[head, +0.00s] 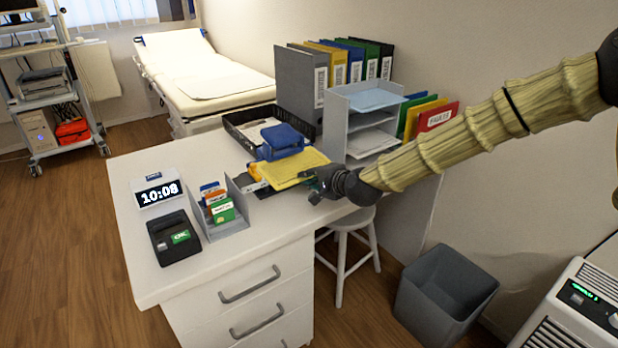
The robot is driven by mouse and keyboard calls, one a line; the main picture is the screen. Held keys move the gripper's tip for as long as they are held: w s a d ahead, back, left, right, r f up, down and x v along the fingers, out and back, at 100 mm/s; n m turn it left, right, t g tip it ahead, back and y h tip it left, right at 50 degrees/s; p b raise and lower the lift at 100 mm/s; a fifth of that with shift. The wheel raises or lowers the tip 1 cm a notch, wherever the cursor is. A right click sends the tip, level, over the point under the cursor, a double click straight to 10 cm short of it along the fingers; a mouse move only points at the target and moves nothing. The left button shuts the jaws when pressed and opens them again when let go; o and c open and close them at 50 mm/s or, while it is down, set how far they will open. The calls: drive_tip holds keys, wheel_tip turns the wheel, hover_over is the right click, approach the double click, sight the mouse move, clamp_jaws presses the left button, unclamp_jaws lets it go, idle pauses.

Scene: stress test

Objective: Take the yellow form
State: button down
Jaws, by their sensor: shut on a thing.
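The yellow form (292,169) is a flat yellow sheet at the right side of the white desk, with a blue object (281,141) just behind it. My gripper (314,180) reaches in from the right and is shut on the form's right edge. The fingertips are small and dark here, so the exact grip is hard to make out. I cannot tell whether the form is lifted clear of the things under it.
A grey letter tray (338,128) and upright binders (302,85) stand behind my gripper. A black tray (240,136), card holder (243,215), card terminal (168,246) and clock (143,193) are on the desk (150,287). A stool (341,263) and bin (413,300) stand below.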

drive_tip(key=shift+r, duration=0.1)
drive_tip(key=shift+s, duration=0.1)
drive_tip(key=shift+s+d+p, duration=0.25)
drive_tip(key=shift+s+d, duration=0.5)
drive_tip(key=shift+s, duration=0.25)
drive_tip(key=shift+s+d+p, duration=0.2)
drive_tip(key=shift+s+d, duration=0.55)
drive_tip(key=shift+s, duration=0.2)
drive_tip(key=f+p+v, duration=0.2)
drive_tip(key=v, duration=0.9)
drive_tip(key=shift+s+d+p, duration=0.25)
drive_tip(key=shift+s+p, duration=0.1)
